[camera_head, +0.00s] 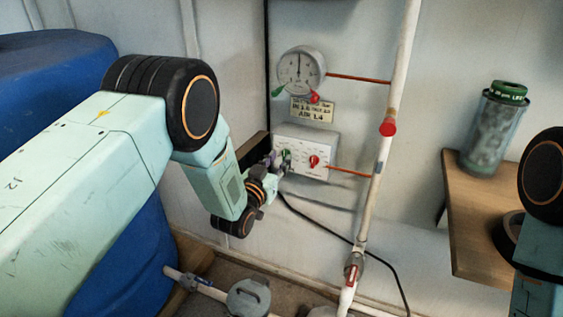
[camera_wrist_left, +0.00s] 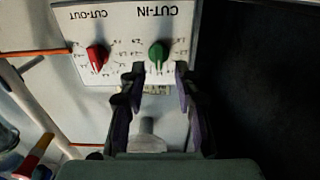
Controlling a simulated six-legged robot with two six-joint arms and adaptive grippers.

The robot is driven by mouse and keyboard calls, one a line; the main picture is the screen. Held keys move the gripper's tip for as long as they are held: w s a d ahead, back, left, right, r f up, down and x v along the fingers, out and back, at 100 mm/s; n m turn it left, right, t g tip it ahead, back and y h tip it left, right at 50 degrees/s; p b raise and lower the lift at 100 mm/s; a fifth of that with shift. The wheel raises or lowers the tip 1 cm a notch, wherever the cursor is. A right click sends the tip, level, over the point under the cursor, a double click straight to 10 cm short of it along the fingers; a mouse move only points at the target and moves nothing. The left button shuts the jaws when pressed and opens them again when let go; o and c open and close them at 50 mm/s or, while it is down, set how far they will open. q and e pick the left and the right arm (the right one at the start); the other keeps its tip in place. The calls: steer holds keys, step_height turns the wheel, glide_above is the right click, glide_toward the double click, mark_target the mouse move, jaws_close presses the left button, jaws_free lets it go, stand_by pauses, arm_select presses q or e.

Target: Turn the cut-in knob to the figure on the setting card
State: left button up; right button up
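The control box (camera_head: 318,142) is white and fixed to the wall. Its green cut-in knob (camera_wrist_left: 158,52) and red cut-out knob (camera_wrist_left: 97,57) show upside down in the left wrist view, each within a ring of figures. The red knob (camera_head: 314,161) also shows in the head view. My left gripper (camera_wrist_left: 159,70) is open, with its fingertips either side of the green knob in the picture; I see no contact. The setting card (camera_head: 312,110) is cream, above the box; its print is too small to read surely. My right gripper is out of view.
A round gauge (camera_head: 301,72) hangs above the card. A white vertical pipe (camera_head: 383,150) with a red fitting stands right of the box. A blue drum (camera_head: 135,255) is at the left. A wooden shelf (camera_head: 470,215) bears a green-capped canister (camera_head: 494,130).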

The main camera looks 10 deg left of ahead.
arm_select(q)
steer(key=shift+w+d+r, duration=0.1)
steer(key=shift+w+d, duration=0.15)
steer(key=shift+w, duration=0.7)
jaws_close()
